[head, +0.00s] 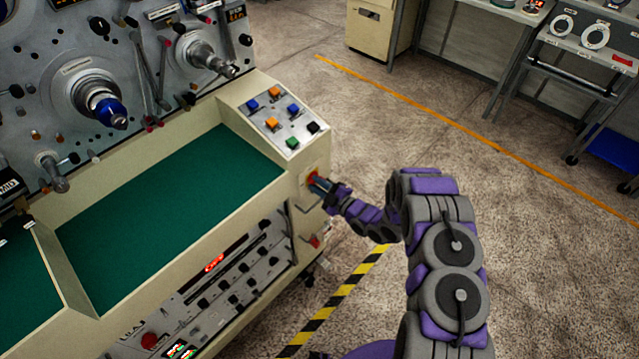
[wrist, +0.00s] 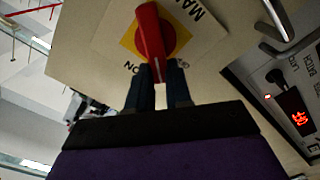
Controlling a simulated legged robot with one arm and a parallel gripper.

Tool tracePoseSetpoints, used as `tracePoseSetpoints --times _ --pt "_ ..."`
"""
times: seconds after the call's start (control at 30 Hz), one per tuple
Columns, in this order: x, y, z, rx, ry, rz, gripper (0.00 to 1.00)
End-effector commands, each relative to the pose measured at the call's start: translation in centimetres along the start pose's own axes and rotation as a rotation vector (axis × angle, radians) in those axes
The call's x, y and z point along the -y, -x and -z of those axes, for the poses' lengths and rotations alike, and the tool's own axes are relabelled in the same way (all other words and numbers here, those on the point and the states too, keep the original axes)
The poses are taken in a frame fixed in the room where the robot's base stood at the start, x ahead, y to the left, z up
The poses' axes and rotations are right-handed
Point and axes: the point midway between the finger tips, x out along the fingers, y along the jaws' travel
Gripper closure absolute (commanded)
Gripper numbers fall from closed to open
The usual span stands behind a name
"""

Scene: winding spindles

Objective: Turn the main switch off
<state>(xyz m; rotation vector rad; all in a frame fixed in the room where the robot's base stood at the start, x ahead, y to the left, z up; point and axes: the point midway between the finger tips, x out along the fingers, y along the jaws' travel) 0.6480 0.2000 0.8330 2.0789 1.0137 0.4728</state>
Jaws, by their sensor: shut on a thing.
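The plate shows "MAIN" and "ON" lettering; the other position's word is partly hidden by my fingers. The handle looks slightly tilted in the picture. My gripper (wrist: 158,78) is shut on the lower end of the red handle.
The cream machine (head: 262,90) has a green work surface (head: 175,195) and a button panel (head: 280,115) above the switch. Metal handles (head: 303,208) project beside and below the switch. Open floor (head: 480,160) lies to the right, with a striped tape line (head: 330,305) nearby.

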Motion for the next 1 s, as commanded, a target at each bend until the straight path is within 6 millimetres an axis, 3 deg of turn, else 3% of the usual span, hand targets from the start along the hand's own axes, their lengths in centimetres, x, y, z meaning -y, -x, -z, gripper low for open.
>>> tracePoseSetpoints --times 0.5,1.0 --pt "1.9 0.0 -0.6 -0.003 0.464 0.005 1.0" --pt "2.5 0.0 -0.8 -0.003 0.689 0.011 1.0"
